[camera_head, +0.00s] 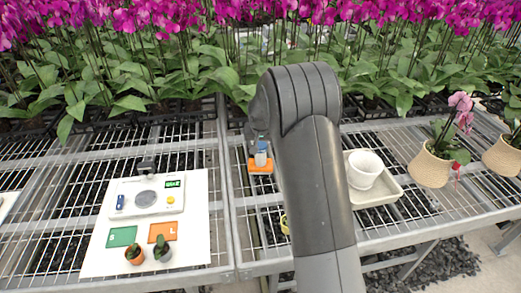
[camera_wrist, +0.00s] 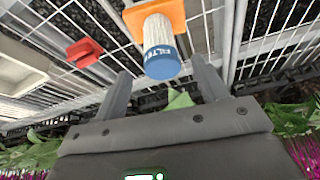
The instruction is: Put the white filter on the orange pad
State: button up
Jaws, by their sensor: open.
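The white filter (camera_wrist: 158,30) is a ribbed white cylinder with a blue cap lettered FILTER. It stands on a small orange piece (camera_wrist: 178,14) on the bench grating. In the head view the filter (camera_head: 261,159) and the orange piece (camera_head: 260,168) show just left of my arm. My gripper (camera_wrist: 160,67) is open, with one finger to each side of the blue cap; I cannot tell whether either touches it. A flat orange pad (camera_head: 168,228) with a pale mark lies on the white board (camera_head: 95,262), beside a green pad (camera_head: 122,237).
The board also holds a scale (camera_head: 145,196) and two small potted cacti (camera_head: 135,256) close to the pads. A white pot (camera_head: 364,170) stands on a tray (camera_head: 393,193) right of my arm. A red piece (camera_wrist: 84,52) lies near the filter. Orchids line the back.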

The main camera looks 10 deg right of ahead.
jog(key=s+d+r, duration=0.1)
jog(key=s+r, duration=1.8)
jog(key=s, duration=0.1)
jog(key=s+r+n+t, duration=0.1)
jog(key=s, duration=2.2)
jog(key=shift+s+n+y, duration=0.3)
jog(key=shift+s+n, duration=0.1)
jog(key=shift+r, duration=0.1)
